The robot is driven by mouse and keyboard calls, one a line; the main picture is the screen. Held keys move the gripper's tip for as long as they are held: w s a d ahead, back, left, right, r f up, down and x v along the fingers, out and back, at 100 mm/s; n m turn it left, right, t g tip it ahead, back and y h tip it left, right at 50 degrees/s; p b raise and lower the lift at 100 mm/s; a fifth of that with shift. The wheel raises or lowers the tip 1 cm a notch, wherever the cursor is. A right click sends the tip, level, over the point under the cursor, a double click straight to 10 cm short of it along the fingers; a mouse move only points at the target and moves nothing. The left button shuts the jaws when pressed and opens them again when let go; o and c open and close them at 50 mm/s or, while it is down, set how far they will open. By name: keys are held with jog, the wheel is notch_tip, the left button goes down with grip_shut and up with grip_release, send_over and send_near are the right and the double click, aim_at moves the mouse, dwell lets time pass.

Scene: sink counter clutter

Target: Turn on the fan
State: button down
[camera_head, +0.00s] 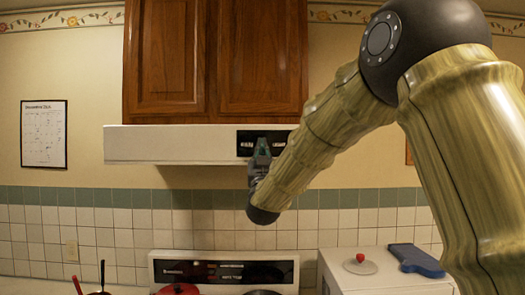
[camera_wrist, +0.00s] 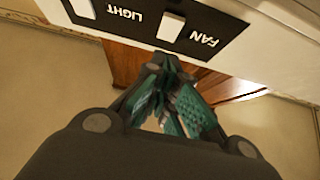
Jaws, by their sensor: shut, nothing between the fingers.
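The range hood (camera_head: 170,145) is a white box under wooden cabinets in the head view. Its dark switch panel (camera_head: 284,152) is at the right end of its front face. In the wrist view the panel shows upside down, with the words FAN and LIGHT. A white fan switch (camera_wrist: 172,25) sits beside the word FAN, and a white light switch (camera_wrist: 82,8) is partly cut off at the top edge. My gripper (camera_wrist: 160,62) is shut and empty, its teal fingertips just below the fan switch in the picture. In the head view my gripper (camera_head: 261,147) overlaps the panel. I cannot tell whether it touches.
Wooden cabinets (camera_head: 215,55) stand above the hood. Below are a stove back panel (camera_head: 222,272), a red pot (camera_head: 178,289), and a white counter unit (camera_head: 385,272) bearing a red-knobbed lid (camera_head: 360,264) and a blue object (camera_head: 416,260). Tiled wall lies behind.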

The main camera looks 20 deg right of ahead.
jog(key=shift+w+d+f+p, duration=0.15)
jog(key=shift+w+d+p, duration=0.1)
jog(key=shift+w+p, duration=0.5)
jog(key=shift+w+d+f+p, duration=0.1)
jog(key=shift+w+d+p, duration=0.25)
jog(key=shift+w, duration=0.7)
jog(key=shift+a, duration=0.1)
jog(key=shift+f, duration=0.1)
